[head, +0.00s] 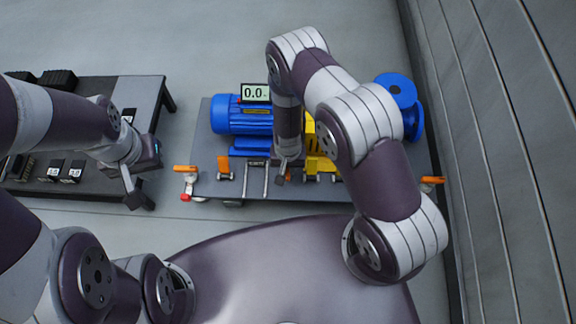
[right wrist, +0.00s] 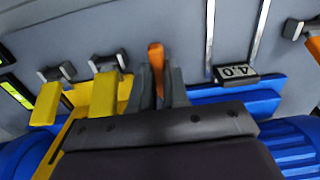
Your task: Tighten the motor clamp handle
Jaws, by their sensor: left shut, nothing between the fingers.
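The blue motor (head: 240,115) lies on the left part of the grey skid (head: 205,190). An orange clamp handle (right wrist: 156,58) stands between the two fingers of my right gripper (right wrist: 160,88) in the right wrist view. The fingers flank it closely and look shut on it. In the head view my right gripper (head: 284,177) reaches down at the skid's near edge, and its arm hides part of the skid. Another orange handle (head: 224,164) stands to its left. My left gripper (head: 133,195) is shut and empty, left of the skid.
A yellow guard (head: 312,150) sits beside the gripper, with a blue pump (head: 398,92) on the right. A display (head: 255,92) reads 0.0; a small plate (right wrist: 237,72) reads 4.0. Toggle clamps (head: 185,169) (head: 432,180) stand at the skid's ends. A dark table (head: 145,95) is at left.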

